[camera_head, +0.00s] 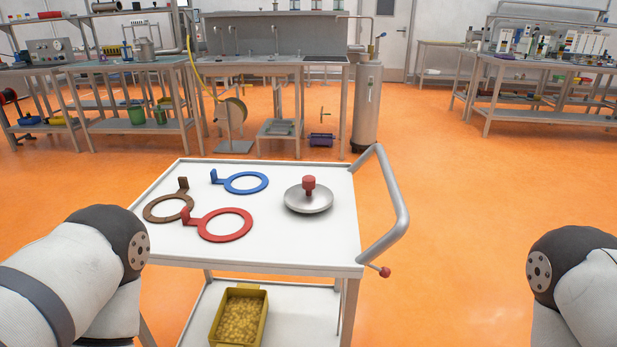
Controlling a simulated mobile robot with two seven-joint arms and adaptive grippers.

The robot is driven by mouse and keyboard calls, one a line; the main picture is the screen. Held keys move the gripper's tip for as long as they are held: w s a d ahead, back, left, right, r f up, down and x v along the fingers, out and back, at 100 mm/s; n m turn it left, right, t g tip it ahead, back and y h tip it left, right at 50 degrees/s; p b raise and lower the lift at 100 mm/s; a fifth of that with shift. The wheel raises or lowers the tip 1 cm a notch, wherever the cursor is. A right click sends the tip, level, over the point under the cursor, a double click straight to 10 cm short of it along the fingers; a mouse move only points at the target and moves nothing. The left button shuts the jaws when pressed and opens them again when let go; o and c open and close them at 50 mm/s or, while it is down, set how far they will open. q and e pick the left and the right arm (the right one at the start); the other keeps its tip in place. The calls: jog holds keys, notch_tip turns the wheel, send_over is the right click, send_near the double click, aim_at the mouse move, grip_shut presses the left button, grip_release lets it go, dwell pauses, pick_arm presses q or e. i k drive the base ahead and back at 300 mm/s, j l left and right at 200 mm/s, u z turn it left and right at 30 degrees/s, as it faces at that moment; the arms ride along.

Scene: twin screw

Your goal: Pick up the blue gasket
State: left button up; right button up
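The blue gasket (264,187) is a flat ring with an upright tab at its left end. It lies on the white top of the cart (270,255), toward the back. A red gasket (248,226) lies in front of it, and a brown gasket (149,213) lies to its left; both have similar tabs. My left and right arms show only as links at the lower left and lower right corners. Neither gripper is in view.
A round metal lid with a red knob (309,184) sits right of the gaskets. A grey handle (392,200) rises at the cart's right side. A yellow bin (239,318) stands on the lower shelf. The cart top's front right is clear.

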aim_at(239, 177)
jog(key=i+l+z, duration=0.1)
jog(key=l+z, duration=0.35)
jog(key=i+l+z, duration=0.2)
jog(key=l+z, duration=0.2)
jog(key=i+l+z, duration=0.2)
jog(key=l+z, duration=0.25)
jog(key=i+j, duration=0.25)
jog(key=i, duration=0.3)
jog(key=i+j+u, duration=0.15)
jog(key=i, duration=0.35)
jog(key=i+j+u, duration=0.4)
jog(key=i+u, duration=0.45)
jog(key=i, duration=0.2)
jog(key=i+u, duration=0.4)
jog(key=i, duration=0.2)
jog(key=i+u, duration=0.45)
jog(key=i, duration=0.15)
jog(key=i+l+u, duration=0.15)
jog(key=i+u, duration=0.35)
jog(key=i, duration=0.15)
